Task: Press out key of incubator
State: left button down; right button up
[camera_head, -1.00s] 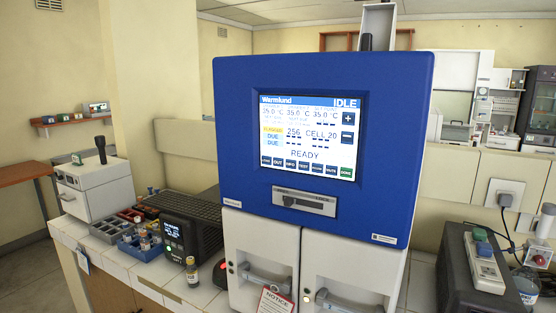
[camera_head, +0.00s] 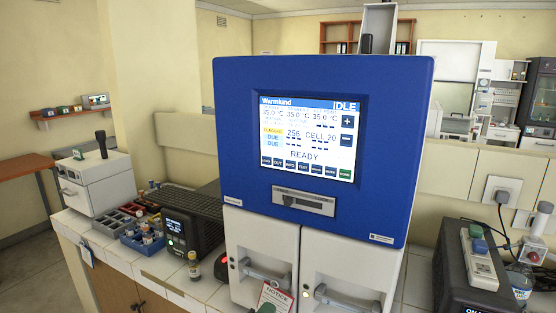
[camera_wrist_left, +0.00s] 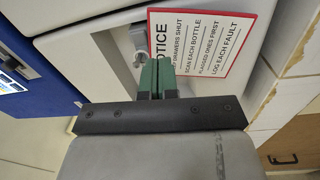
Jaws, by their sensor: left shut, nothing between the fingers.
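The incubator (camera_head: 230,130) is a blue-fronted unit with a lit touchscreen (camera_head: 306,137) reading IDLE and READY. The small dark OUT key (camera_head: 278,162) is second from the left in the row of keys along the screen's bottom. My left gripper (camera_head: 266,309) just shows its green tips at the bottom edge, well below the screen. In the left wrist view my left gripper's green fingers (camera_wrist_left: 157,72) are together and empty, in front of the white drawer front and notice. My right gripper is not in view.
A notice sheet (camera_head: 276,298) hangs in front of the white drawers with grey handles (camera_head: 265,272). A black device (camera_head: 180,232), a small bottle (camera_head: 194,268) and a blue rack (camera_head: 143,244) stand left. A dark box (camera_head: 460,265) stands right.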

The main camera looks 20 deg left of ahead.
pick_arm(q)
notch_tip(320, 180, up, 22)
jog(key=n+t+y+p, duration=0.1)
jog(key=n+t, duration=0.4)
jog(key=n, duration=0.2)
jog(key=n+t+y+p, duration=0.1)
jog(key=n+t+p, duration=0.1)
jog(key=n+t, duration=0.3)
send_near(278, 163)
jog(key=s+r+n+g, duration=0.1)
jog(key=s+r, duration=0.6)
jog(key=r, duration=0.1)
jog(key=shift+a, duration=0.1)
jog(key=shift+w+f+b, duration=0.1)
jog(key=shift+b, duration=0.25)
jog(key=shift+w+b, duration=2.3)
jog(key=shift+w, duration=2)
jog(key=shift+w+d+b, duration=0.2)
jog(key=shift+w+b, duration=0.1)
jog(key=shift+w, duration=0.1)
